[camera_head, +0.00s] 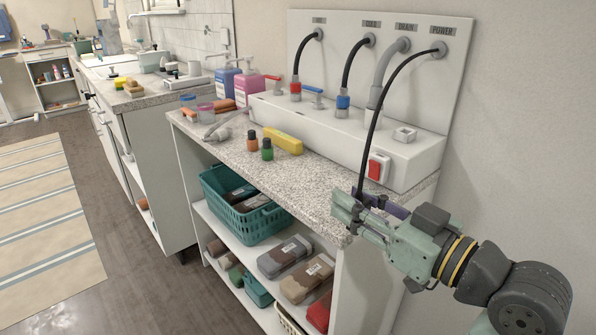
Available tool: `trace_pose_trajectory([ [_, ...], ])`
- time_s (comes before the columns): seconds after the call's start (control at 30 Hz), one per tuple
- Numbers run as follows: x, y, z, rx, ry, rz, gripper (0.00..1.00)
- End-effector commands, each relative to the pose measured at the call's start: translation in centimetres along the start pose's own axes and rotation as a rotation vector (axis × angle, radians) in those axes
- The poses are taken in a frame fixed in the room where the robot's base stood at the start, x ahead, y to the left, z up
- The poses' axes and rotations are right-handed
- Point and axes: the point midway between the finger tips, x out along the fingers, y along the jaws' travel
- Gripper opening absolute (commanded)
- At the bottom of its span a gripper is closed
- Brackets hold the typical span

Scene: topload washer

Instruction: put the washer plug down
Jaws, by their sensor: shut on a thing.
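The black power cord (376,112) runs from the fitting under the POWER label down to my gripper (360,208). My gripper is at the right front end of the speckled counter, just beside its edge, and is shut on the washer plug at the cord's lower end. The plug itself is mostly hidden by the fingers, so its exact shape and tilt cannot be told. A white square socket-like box (404,134) sits on top of the white ledge unit (340,133), apart from my gripper. A red switch (378,168) is on that unit's front face.
The speckled counter (300,185) has a bare front strip. A teal basket (243,205) and several packages sit on shelves below.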

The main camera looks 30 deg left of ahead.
Motion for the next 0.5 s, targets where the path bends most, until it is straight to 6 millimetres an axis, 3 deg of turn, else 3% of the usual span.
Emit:
trace_pose_trajectory([
  [0.5, 9.7, 8.6, 1.0, 0.004, -0.002, -0.004, 0.0],
])
